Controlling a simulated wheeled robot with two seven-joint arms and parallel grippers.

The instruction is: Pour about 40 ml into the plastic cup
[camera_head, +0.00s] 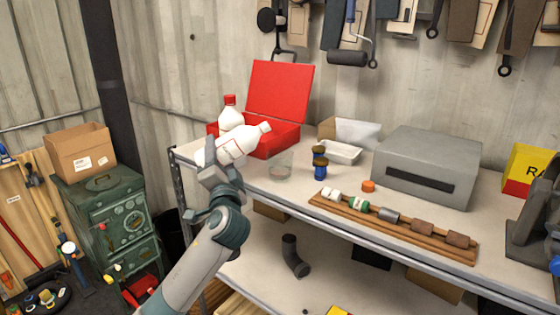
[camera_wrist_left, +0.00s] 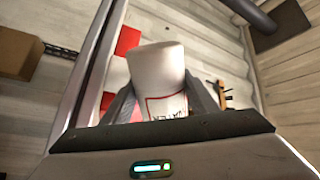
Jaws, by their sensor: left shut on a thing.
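My left gripper (camera_head: 213,157) is shut on a white bottle (camera_head: 241,144) above the workbench. The bottle is tilted far over, nearly lying, with its neck up to the right. In the left wrist view the bottle (camera_wrist_left: 158,72) sits between both fingers, with a red-edged label that seems to read "WATER". The clear plastic cup (camera_head: 280,170) stands upright on the bench, below and right of the bottle's mouth. No stream shows between them, and I cannot tell the level in the cup. My right gripper is not in view.
A white bottle with a red cap (camera_head: 230,115) stands behind, by the open red case (camera_head: 279,92). An orange cap (camera_head: 368,186), a blue-and-gold item (camera_head: 320,161), a white tray (camera_head: 341,152), a wooden rack (camera_head: 400,228) and a grey box (camera_head: 424,165) are on the bench.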

